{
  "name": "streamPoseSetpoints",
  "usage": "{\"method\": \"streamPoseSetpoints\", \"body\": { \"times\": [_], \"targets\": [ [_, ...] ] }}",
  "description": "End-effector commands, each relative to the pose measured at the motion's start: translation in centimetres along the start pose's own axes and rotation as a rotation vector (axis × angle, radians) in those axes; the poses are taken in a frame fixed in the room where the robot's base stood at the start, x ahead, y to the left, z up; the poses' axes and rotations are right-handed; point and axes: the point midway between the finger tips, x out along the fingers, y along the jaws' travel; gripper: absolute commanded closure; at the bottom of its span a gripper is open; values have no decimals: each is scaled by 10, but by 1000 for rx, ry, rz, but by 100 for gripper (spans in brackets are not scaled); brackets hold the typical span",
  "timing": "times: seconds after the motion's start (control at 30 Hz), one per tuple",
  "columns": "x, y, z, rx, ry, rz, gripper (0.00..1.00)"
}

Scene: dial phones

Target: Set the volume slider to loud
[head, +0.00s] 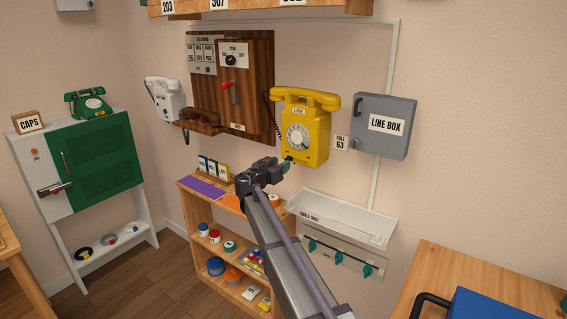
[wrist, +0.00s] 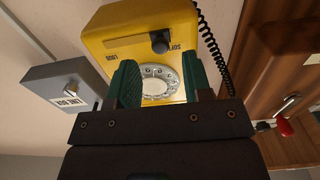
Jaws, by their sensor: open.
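The yellow wall dial phone (head: 307,113) hangs on the back wall, with its white dial facing out. It fills the top of the wrist view (wrist: 115,32), upside down. Its volume slider is a dark knob (wrist: 160,42) in a slot on the lower part of the phone. The knob sits beside the SOFT mark; the LOUD mark is at the slot's other end, left in the wrist view. My gripper (head: 281,165) is just below the phone. In the wrist view its green fingers (wrist: 158,78) are apart and empty, with the knob beyond them, seemingly untouched.
A grey line box (head: 384,126) is right of the phone. A wooden wall cabinet (head: 232,85) and coiled cord are left. A white tray (head: 340,220) is below right, and a wooden shelf (head: 228,262) with small goods stands below.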

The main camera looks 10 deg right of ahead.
Motion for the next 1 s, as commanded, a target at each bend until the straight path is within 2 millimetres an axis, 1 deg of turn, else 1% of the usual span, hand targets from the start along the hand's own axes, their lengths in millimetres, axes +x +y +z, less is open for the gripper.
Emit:
{"method": "streamPoseSetpoints", "body": {
  "times": [0.03,0.1,0.2,0.47,0.9,0.93,1.0],
  "targets": [
    [12,-1,0,0,0,2,55],
    [22,-1,0,0,0,1,55],
    [30,0,0,0,-1,1,55],
    [31,0,0,0,-1,0,56],
    [31,0,0,0,-1,0,98],
    [31,0,0,0,-1,0,100],
    [31,0,0,0,-1,0,100]
  ]
}}
